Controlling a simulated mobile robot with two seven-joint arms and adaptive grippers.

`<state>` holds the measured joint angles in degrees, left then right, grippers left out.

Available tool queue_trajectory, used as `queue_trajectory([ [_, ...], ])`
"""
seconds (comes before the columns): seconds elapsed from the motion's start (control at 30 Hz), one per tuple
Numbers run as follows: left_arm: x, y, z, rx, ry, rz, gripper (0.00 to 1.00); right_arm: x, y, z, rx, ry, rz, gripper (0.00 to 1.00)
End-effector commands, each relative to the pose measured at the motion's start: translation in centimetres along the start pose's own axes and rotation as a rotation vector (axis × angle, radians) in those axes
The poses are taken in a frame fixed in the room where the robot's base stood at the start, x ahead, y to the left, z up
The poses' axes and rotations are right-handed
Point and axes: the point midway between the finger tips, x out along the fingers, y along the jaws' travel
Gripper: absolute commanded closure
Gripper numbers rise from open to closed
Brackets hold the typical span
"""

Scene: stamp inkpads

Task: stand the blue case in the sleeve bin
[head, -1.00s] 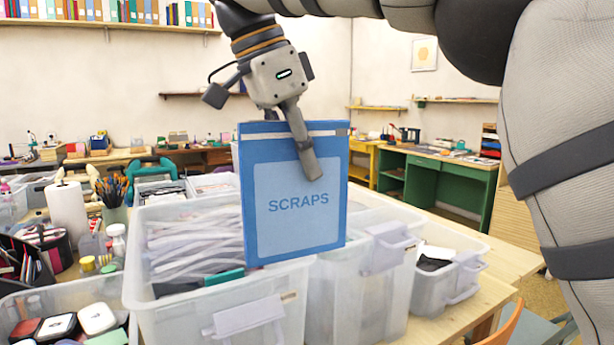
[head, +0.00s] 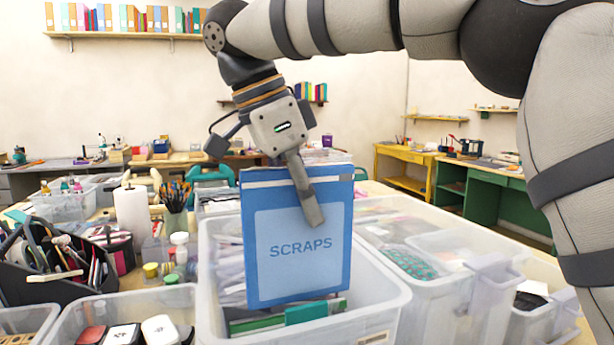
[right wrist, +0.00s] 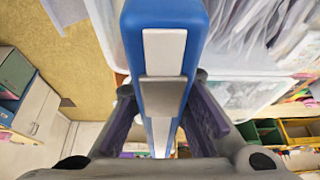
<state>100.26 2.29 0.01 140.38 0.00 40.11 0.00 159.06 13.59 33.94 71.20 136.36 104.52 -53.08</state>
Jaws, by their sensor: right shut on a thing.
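The blue case (head: 297,273), with a pale blue panel reading SCRAPS, is upright in the head view. My right gripper (head: 314,218) is shut on its upper part, with one grey finger across the front face. In the right wrist view the case's blue edge with white strips (right wrist: 190,22) lies between my fingers. The clear sleeve bin (head: 375,318) is below the case and holds pale sleeves and green folders. The case's lower edge appears over the bin's opening; I cannot tell how high above the contents it is. My left gripper is out of view.
A clear bin of inkpads (head: 70,318) stands to the left, a lidded clear bin (head: 440,300) to the right. A dark caddy (head: 75,275), a paper roll (head: 131,213) and a brush cup (head: 174,222) stand left and behind.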

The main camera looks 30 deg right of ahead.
Motion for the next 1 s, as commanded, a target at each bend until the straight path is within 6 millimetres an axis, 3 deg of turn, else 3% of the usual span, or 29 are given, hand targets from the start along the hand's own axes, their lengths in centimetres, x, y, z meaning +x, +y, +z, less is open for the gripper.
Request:
queue_trajectory([
  [0.7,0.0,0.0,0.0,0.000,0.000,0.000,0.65,8.7,0.1,3.5,0.000,0.001,0.003,1.00],
  [1.0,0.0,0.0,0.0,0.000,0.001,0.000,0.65,10.8,0.1,4.4,0.000,-0.001,0.001,1.00],
])
